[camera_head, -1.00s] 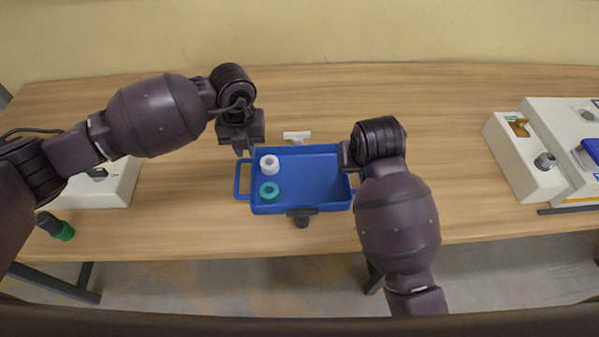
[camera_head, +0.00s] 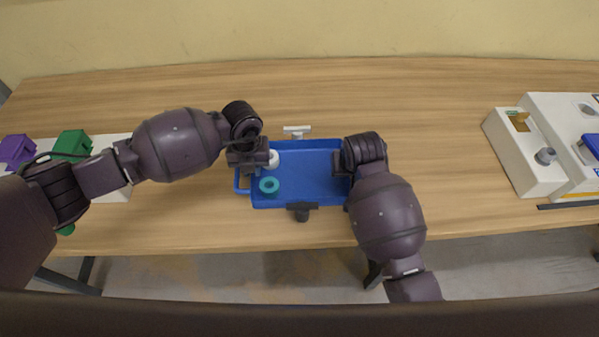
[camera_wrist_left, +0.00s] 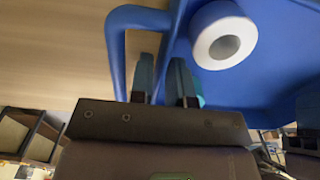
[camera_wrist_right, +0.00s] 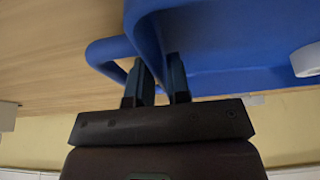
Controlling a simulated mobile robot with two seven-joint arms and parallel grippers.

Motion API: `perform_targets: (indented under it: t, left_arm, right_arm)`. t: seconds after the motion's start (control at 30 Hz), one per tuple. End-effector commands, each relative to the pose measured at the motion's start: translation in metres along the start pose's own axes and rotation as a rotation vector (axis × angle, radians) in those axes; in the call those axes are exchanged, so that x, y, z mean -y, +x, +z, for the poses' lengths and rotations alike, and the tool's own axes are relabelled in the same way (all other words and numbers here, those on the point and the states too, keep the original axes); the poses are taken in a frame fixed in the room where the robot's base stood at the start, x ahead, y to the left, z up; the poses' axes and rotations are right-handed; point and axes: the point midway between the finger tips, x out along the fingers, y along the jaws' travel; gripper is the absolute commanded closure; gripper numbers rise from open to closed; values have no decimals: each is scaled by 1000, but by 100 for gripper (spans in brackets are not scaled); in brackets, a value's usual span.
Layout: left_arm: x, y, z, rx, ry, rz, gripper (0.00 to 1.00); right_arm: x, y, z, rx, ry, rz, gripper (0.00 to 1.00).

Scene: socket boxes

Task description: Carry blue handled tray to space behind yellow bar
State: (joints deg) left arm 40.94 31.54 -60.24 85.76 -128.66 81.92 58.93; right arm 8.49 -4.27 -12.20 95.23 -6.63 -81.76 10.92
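The blue handled tray (camera_head: 310,180) lies on the table in the head view, with a handle at each short end. It holds a white ring (camera_wrist_left: 223,37) and a teal ring (camera_head: 269,185). My left gripper (camera_wrist_left: 163,62) is at the tray's left end, fingers parted around the end wall beside the left handle (camera_wrist_left: 115,50). My right gripper (camera_wrist_right: 160,68) is at the right end, fingers parted around the wall beside the right handle (camera_wrist_right: 100,52). The arms hide parts of both ends in the head view.
A white T-shaped piece (camera_head: 297,130) lies just behind the tray. A dark fixture (camera_head: 302,210) is at its front edge. White boxes stand at right (camera_head: 522,155) and left, with green (camera_head: 72,144) and purple (camera_head: 16,150) blocks by the left one.

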Motion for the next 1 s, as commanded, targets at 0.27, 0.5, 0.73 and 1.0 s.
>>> perform_targets:
  t: [0.27,0.5,0.73,1.0]
  left_arm:
    - [0,8,0,2,-1,0,83]
    - [0,8,0,1,-1,0,91]
    - [0,8,0,1,-1,0,100]
    - [0,7,1,2,-1,0,100]
  right_arm:
    - [0,8,0,-1,0,0,83]
    - [0,8,0,-1,0,0,91]
    - [0,8,0,0,0,0,100]
    - [0,7,-1,-2,0,0,100]
